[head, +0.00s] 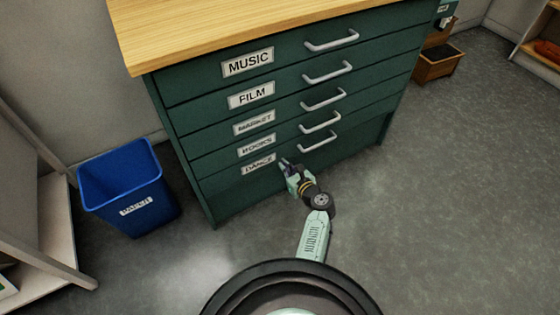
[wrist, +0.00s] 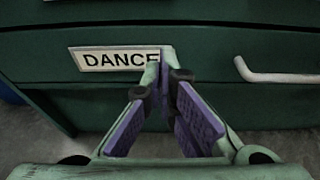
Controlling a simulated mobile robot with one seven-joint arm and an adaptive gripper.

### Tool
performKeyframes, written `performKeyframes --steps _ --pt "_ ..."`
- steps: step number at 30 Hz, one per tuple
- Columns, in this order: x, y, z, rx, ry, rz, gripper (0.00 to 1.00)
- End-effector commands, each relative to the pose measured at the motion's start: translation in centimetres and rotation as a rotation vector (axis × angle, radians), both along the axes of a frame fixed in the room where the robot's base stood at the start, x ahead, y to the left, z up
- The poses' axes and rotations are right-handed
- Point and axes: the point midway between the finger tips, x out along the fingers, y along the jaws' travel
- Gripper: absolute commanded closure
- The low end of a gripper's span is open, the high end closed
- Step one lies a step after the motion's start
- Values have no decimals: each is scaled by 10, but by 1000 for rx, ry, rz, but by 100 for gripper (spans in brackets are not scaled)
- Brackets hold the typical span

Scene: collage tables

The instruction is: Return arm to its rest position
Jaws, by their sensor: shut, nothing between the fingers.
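My gripper (head: 284,163) is at the end of my pale green arm, low in front of the green drawer cabinet. In the wrist view, my gripper (wrist: 167,62) has its purple-padded fingers meeting at the tips, with nothing between them. The tips point at the drawer labelled DANCE and cover the right end of its label (wrist: 113,59). The DANCE drawer's handle (wrist: 275,76) is to the right of the fingers, apart from them. I cannot tell whether the tips touch the drawer front.
The cabinet (head: 215,195) has several labelled drawers, all looking shut, under a wooden top (head: 200,25). A blue bin (head: 118,180) stands left of the cabinet, near a leaning pale board. A wooden crate (head: 437,68) stands at the back right. The grey floor (head: 450,200) at right is clear.

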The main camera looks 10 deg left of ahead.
Motion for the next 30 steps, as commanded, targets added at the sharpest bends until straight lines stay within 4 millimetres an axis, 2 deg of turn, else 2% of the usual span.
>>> performKeyframes --steps 3,9,15,23,26,29,30 --pt "-23 -17 8 -1 0 -2 100" --pt "-48 -35 18 0 0 -1 100" --pt "-58 -43 22 0 0 -1 100" --pt "-59 -43 22 0 0 0 100" --pt "-48 -40 40 -123 -76 46 100" --pt "-26 -33 80 -421 -252 150 100" --pt "-16 -30 103 -584 -346 200 100"
